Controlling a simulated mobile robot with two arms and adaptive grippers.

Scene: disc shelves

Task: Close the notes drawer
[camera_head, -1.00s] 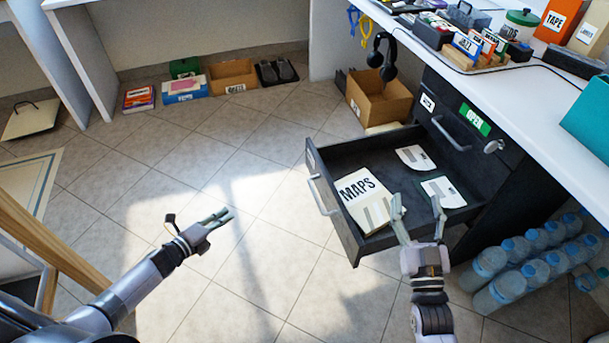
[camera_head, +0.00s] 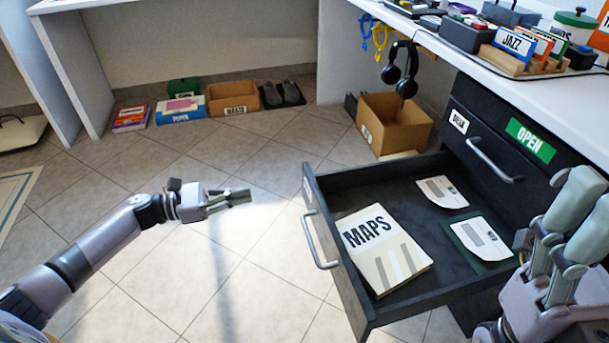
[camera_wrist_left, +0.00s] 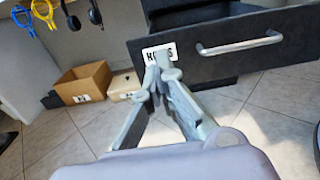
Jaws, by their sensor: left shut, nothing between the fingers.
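The open black drawer (camera_head: 350,285) sticks out from the dark cabinet on the right, with a silver handle (camera_head: 318,240) on its front. In the left wrist view its front (camera_wrist_left: 225,58) carries a white label (camera_wrist_left: 150,54), partly hidden by my fingertips, and the handle (camera_wrist_left: 240,44). Inside lie a MAPS booklet (camera_head: 385,250) and two white papers (camera_head: 442,191). My left gripper (camera_head: 250,194) is shut and empty, left of the drawer front and pointing at it, apart from it in the head view. My right gripper (camera_head: 565,205) is above the drawer's right side; its finger gap is unclear.
A closed drawer with a handle (camera_head: 495,160) and a green OPEN label (camera_head: 530,140) sits behind. A cardboard box (camera_head: 395,125) stands on the floor beyond the open drawer. Headphones (camera_head: 400,70) hang above it. The tiled floor left of the drawer is clear.

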